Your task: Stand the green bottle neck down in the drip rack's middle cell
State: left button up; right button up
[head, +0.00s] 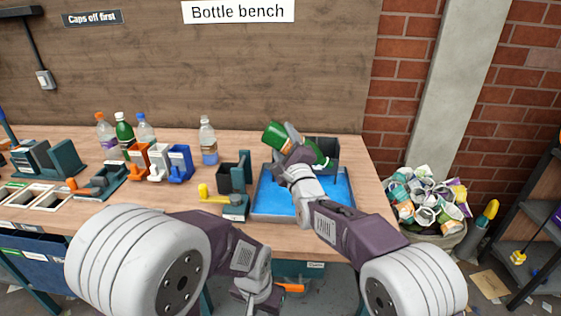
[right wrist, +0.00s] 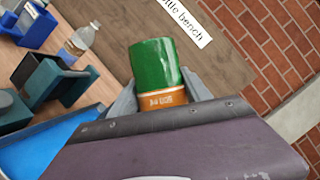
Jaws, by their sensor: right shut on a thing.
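My right gripper (head: 291,148) is shut on the green bottle (head: 274,136). The bottle is tilted, with its base up to the left and its neck down to the right. In the right wrist view the green bottle (right wrist: 154,66) shows its base end and orange label between the fingers (right wrist: 160,98). The dark drip rack (head: 324,143) stands at the back of the blue tray, behind and beside the bottle's neck. The arm and bottle hide much of the rack, so its cells cannot be made out. My left gripper (head: 257,292) hangs low in front of the bench; its jaws are unclear.
The blue tray (head: 263,205) lies on the wooden bench. A dark fixture with a yellow lever (head: 236,205) stands left of it. Several bottles, including a clear one (head: 208,143), stand further left. A full waste bin (head: 440,235) is right of the bench.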

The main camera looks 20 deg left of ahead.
aim_at(308, 142)
jog(key=m+t+b, duration=0.1)
jog(key=m+b, duration=0.1)
jog(key=d+r+m+b, duration=0.1)
jog(key=m+b, duration=0.1)
jog(key=d+r+m+t+h+b, duration=0.1)
jog(key=m+b, duration=0.1)
jog(key=shift+w+d+m+t, duration=0.15)
jog(key=shift+w+m+t, duration=0.15)
jog(key=shift+m, duration=0.1)
jog(key=d+m+h+b, duration=0.1)
jog(key=m, duration=0.1)
jog(key=d+r+m+t+h+b, duration=0.1)
jog(key=m, duration=0.1)
jog(key=w+d+m+t+h+b, duration=0.1)
jog(key=m+b, duration=0.1)
jog(key=m, duration=0.1)
jog(key=shift+r, duration=0.35)
jog(key=shift+w+d+r+m+t+h, duration=0.1)
jog(key=shift+d+r+m+t+h, duration=0.2)
jog(key=shift+m, duration=0.35)
jog(key=shift+d+r+m+t+h, duration=0.15)
jog(key=shift+d+m+h, duration=0.15)
jog(key=shift+m+h, duration=0.3)
